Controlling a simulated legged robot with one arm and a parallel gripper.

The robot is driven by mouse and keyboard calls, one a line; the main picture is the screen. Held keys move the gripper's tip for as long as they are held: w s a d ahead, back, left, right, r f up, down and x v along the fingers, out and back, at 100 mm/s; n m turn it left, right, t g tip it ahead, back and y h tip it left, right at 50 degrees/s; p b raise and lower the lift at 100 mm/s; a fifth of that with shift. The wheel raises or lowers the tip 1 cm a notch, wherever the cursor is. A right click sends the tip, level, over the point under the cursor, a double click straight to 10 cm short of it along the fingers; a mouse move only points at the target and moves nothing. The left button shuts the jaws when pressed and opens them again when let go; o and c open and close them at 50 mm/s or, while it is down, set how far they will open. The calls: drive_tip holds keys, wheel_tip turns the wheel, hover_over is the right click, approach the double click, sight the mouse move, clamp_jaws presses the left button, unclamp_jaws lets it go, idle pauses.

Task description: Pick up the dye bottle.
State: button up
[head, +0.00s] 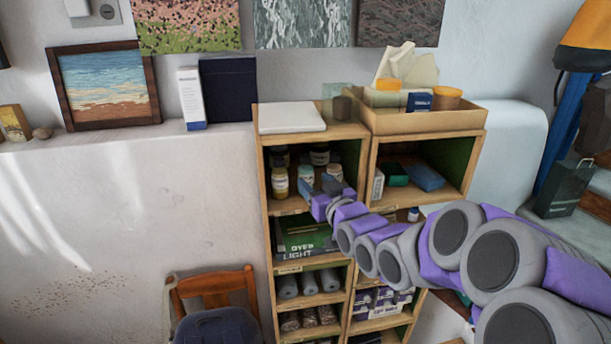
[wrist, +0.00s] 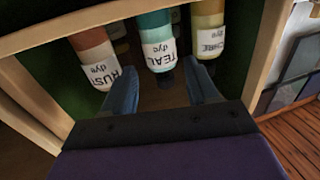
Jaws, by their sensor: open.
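Three dye bottles stand in a row in the upper left compartment of the wooden shelf. The wrist view shows them inverted: a rust bottle (wrist: 98,55) at left, a teal bottle (wrist: 157,45) in the middle and an ochre bottle (wrist: 208,30) at right. In the head view the ochre bottle (head: 279,183) is at left, the teal bottle (head: 306,172) in the middle and the rust bottle (head: 335,171) at right. My gripper (wrist: 163,88) is open and empty. Its fingers point at the row, one toward each side of the teal bottle. I cannot tell any contact.
The wooden shelf (head: 262,210) has dividers and side walls close around my gripper (head: 320,186). More jars (head: 319,153) stand behind the row. Boxes (head: 425,177) fill the compartment to the right. A tray (head: 425,122) and a white slab (head: 291,117) lie on top. A chair (head: 215,287) stands at lower left.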

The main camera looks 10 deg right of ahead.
sight(302, 172)
drive_tip(key=shift+x, duration=0.8)
drive_tip(key=shift+f+p+x, duration=0.15)
drive_tip(key=shift+f+x, duration=0.05)
drive_tip(key=shift+x, duration=1.5)
drive_tip(key=shift+f+p+x, duration=0.15)
drive_tip(key=shift+x, duration=1.5)
drive_tip(key=shift+a, duration=0.1)
drive_tip(key=shift+s, duration=0.1)
drive_tip(key=shift+c, duration=0.4)
drive_tip(key=c, duration=0.8)
